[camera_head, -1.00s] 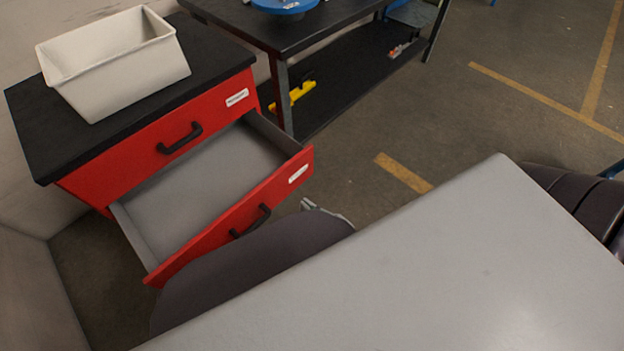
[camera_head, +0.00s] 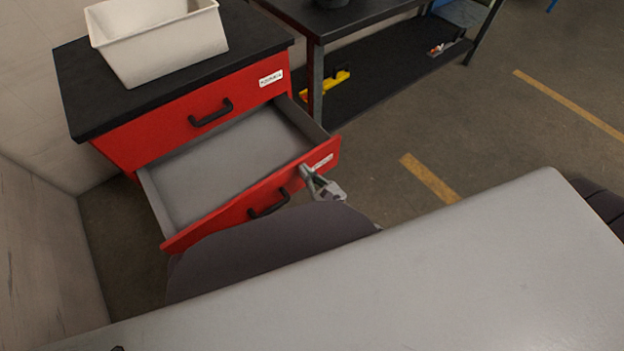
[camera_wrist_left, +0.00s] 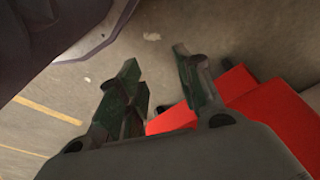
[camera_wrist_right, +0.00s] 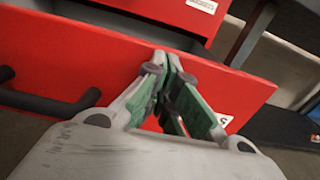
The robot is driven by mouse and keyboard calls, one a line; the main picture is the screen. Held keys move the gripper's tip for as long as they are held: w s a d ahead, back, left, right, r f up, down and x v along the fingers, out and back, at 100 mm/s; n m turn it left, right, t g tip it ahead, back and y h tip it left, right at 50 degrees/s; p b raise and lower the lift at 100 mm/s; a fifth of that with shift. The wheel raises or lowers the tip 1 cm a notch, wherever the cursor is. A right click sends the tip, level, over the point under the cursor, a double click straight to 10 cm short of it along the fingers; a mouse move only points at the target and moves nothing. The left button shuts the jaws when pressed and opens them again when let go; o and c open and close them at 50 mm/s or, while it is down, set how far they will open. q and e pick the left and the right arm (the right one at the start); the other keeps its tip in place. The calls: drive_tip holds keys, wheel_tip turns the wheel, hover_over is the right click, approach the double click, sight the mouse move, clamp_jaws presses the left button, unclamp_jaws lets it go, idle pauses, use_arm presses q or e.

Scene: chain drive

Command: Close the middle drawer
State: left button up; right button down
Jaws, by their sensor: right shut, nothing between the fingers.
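The middle drawer (camera_head: 205,217) of the red cabinet is pulled out, with its grey inside empty. Its red front has a black handle and a white label. My right gripper (camera_head: 304,170) is shut and empty, with its tips at the drawer front, right of the handle, near the label. In the right wrist view the closed fingertips (camera_wrist_right: 166,58) are at or very near the red front (camera_wrist_right: 100,65); contact is hard to tell. In the left wrist view my left gripper (camera_wrist_left: 155,58) is open and empty, with red cabinet parts (camera_wrist_left: 275,120) beyond it.
The shut drawer (camera_head: 170,127) above has a black handle. A white bin (camera_head: 165,60) stands on the black cabinet top. A dark workbench (camera_head: 345,20) with a lower shelf stands to the right. My own grey body parts fill the foreground. Open floor (camera_head: 440,125) lies right of the drawer.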

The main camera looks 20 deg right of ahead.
use_arm(q)
drive_tip(key=shift+r, duration=0.1)
use_arm(e)
drive_tip(key=shift+w+a, duration=0.1)
drive_tip(key=shift+w, duration=0.2)
drive_tip(key=shift+w, duration=0.1)
